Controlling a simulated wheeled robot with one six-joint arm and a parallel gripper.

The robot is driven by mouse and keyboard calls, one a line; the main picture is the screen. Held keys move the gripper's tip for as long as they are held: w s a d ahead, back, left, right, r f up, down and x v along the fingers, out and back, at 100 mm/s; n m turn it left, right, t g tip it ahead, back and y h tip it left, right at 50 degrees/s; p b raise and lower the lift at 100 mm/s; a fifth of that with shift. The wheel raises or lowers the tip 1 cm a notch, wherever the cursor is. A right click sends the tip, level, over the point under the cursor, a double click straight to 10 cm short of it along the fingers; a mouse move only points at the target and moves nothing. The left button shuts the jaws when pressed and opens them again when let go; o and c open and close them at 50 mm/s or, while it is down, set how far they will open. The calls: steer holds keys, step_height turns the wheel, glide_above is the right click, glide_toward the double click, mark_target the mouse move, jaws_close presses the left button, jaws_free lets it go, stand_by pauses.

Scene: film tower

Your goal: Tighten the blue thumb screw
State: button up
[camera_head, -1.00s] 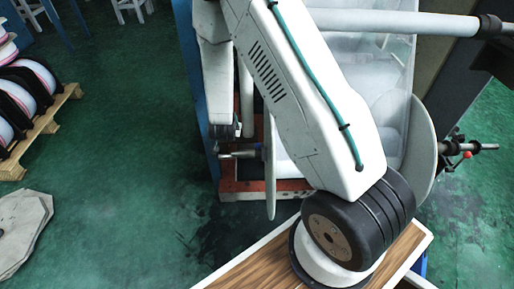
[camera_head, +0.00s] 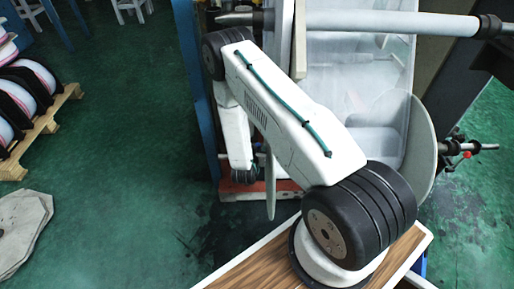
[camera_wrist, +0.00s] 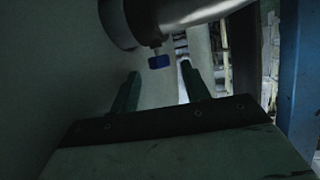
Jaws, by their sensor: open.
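The blue thumb screw (camera_wrist: 159,62) shows in the wrist view. It hangs from the underside of a dark collar (camera_wrist: 150,25) on a metal shaft (camera_wrist: 205,10). My gripper (camera_wrist: 158,75) is open, with one dark green finger on each side of the screw in the picture. The screw appears between and just beyond the fingertips, and I see no contact. In the head view my arm reaches to the film machine, and the screw and the fingertips are hidden there.
A blue post (camera_wrist: 300,70) stands at the right of the wrist view. In the head view a large clear film roll (camera_head: 355,100) and a white roller (camera_head: 390,23) are beside my arm. Several reels (camera_head: 25,95) sit on a pallet at left. The green floor at left is mostly clear.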

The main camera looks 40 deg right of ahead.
mark_target(257, 144)
steer(key=shift+x, duration=0.9)
steer(key=c, duration=1)
steer(key=shift+a, duration=0.1)
steer(key=m+g+h, duration=0.1)
steer(key=m+g, duration=0.1)
steer(key=m+g+h, duration=0.1)
steer(key=g, duration=0.1)
steer(key=shift+w+a+m, duration=0.2)
steer(key=shift+w+m, duration=0.2)
steer(key=m+g, duration=0.4)
steer(key=g, duration=0.1)
steer(key=w+m+g+h, duration=0.1)
steer(key=m+g, duration=0.3)
steer(key=m+g+y, duration=0.1)
steer(key=m+g, duration=0.1)
steer(key=w+m+g+y, duration=0.1)
steer(key=g, duration=0.1)
steer(key=shift+d+f+m, duration=0.1)
steer(key=shift+d+m, duration=0.15)
steer(key=shift+m, duration=0.15)
steer(key=m+g+y, duration=0.1)
steer(key=m+y, duration=0.1)
steer(key=m+g+y, duration=0.1)
steer(key=m+g, duration=0.1)
steer(key=m+g+y, duration=0.1)
steer(key=y, duration=0.1)
steer(key=shift+w+d+m+y, duration=0.25)
steer(key=shift+d+m+y, duration=0.05)
steer(key=shift+d+m, duration=0.1)
steer(key=shift+g+y, duration=0.3)
